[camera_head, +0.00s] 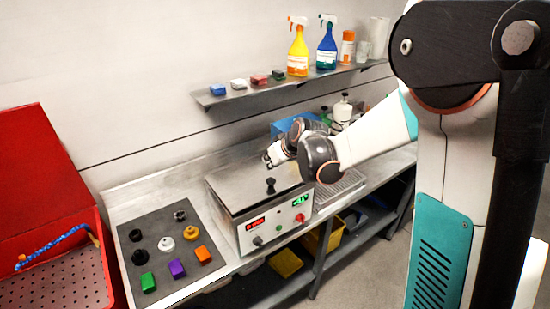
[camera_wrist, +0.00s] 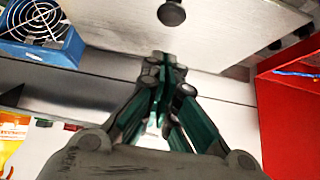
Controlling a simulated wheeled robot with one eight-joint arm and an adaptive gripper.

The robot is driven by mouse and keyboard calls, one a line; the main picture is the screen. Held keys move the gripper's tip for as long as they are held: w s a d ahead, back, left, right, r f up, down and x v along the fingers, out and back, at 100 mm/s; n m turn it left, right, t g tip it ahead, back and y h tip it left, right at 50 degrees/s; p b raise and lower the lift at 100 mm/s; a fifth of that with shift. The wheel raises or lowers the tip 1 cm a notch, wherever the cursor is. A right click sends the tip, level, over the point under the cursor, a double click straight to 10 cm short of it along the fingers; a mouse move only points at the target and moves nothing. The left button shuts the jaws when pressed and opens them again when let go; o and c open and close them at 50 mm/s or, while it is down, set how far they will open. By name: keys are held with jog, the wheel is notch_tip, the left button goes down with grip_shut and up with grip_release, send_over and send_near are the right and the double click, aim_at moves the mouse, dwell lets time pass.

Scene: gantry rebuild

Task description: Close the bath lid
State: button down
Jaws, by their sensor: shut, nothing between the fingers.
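The bath is a steel box with a front panel (camera_head: 275,225) carrying red and green displays and knobs. Its grey metal lid (camera_head: 235,190) lies flat, or nearly flat, over the top. A black knob (camera_head: 270,186) stands on the lid near its front. In the wrist view the lid (camera_wrist: 115,25) and its knob (camera_wrist: 171,13) show at the top. My gripper (camera_head: 267,160) is above the rear part of the lid, behind the knob. In the wrist view its fingertips (camera_wrist: 162,58) are together and empty, apart from the knob. Whether they touch the lid is unclear.
A dark mat (camera_head: 160,236) with knobs and coloured blocks lies left of the bath. A red case (camera_head: 50,220) stands open at far left. A wall shelf (camera_head: 280,90) with bottles is behind. A blue fan box (camera_wrist: 42,30) stands beside the bath, and a ridged tray (camera_head: 340,190) lies to its right.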

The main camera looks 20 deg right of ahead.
aim_at(271, 180)
jog(key=shift+s+f, duration=0.15)
jog(key=shift+f, duration=1.65)
jog(key=shift+f, duration=0.1)
